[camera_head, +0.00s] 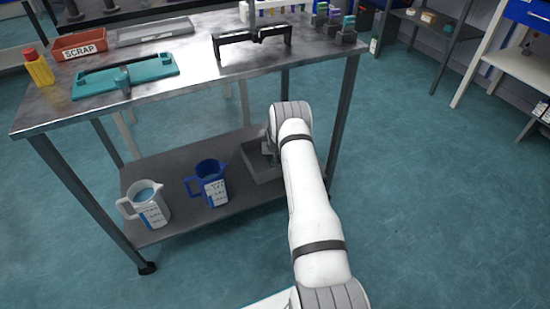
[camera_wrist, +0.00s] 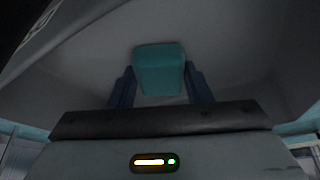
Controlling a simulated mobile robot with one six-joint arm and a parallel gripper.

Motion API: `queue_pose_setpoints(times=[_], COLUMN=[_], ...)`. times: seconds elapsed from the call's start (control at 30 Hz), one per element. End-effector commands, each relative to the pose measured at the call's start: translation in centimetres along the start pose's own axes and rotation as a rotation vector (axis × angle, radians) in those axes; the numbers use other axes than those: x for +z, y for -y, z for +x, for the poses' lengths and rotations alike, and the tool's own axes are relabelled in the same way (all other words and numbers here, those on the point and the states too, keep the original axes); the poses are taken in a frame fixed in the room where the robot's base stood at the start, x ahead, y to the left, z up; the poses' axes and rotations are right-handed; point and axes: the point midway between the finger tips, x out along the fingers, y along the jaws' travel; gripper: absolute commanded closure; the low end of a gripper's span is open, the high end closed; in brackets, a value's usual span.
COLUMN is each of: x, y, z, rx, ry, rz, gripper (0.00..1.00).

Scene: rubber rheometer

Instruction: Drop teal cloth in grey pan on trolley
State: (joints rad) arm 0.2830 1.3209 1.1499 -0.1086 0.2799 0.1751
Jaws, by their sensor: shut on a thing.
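The teal cloth (camera_wrist: 160,68) shows in the wrist view as a small folded block. My gripper (camera_wrist: 161,82) is shut on it, with one dark blue finger on each side. The grey pan (camera_head: 257,168) sits at the right part of the trolley's lower shelf (camera_head: 240,202). In the head view my arm reaches down to the pan and hides its right part, most of my gripper and the cloth. In the wrist view a grey surface lies behind the cloth; I cannot tell whether the cloth touches it.
A blue jug (camera_head: 210,184) and a clear jug (camera_head: 147,204) stand left of the pan. The trolley's top (camera_head: 190,60) overhangs the shelf. It carries a red scrap bin (camera_head: 80,45), a teal tray (camera_head: 150,70) and a black handled frame (camera_head: 252,42). The floor to the right is clear.

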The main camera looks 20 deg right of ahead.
Motion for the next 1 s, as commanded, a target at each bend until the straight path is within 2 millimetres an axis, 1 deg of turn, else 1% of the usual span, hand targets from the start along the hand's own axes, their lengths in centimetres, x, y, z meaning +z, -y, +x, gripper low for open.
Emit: queue_pose_setpoints(times=[0.1, 0.27, 0.3, 0.53, 0.77, 0.87, 0.97, 1.0], x=[-0.1, 0.2, 0.1, 0.1, 0.0, -0.1, -0.3, -0.3], y=[0.1, 0.1, 0.1, 0.1, 0.1, 0.1, 0.1, 0.1], z=[-0.1, 0.4, 0.2, 0.1, 0.1, -0.3, -1.9, -2.7], rx=[-0.001, 0.000, 0.000, 0.000, 0.000, 0.000, 0.000, 0.000], ry=[0.000, 0.000, 0.000, 0.000, 0.000, 0.000, -0.002, -0.001], rz=[-0.001, -0.001, -0.001, -0.001, -0.001, -0.001, -0.001, -0.001], gripper=[0.77, 0.77, 0.52, 0.34, 0.34, 0.34, 0.34, 0.34])
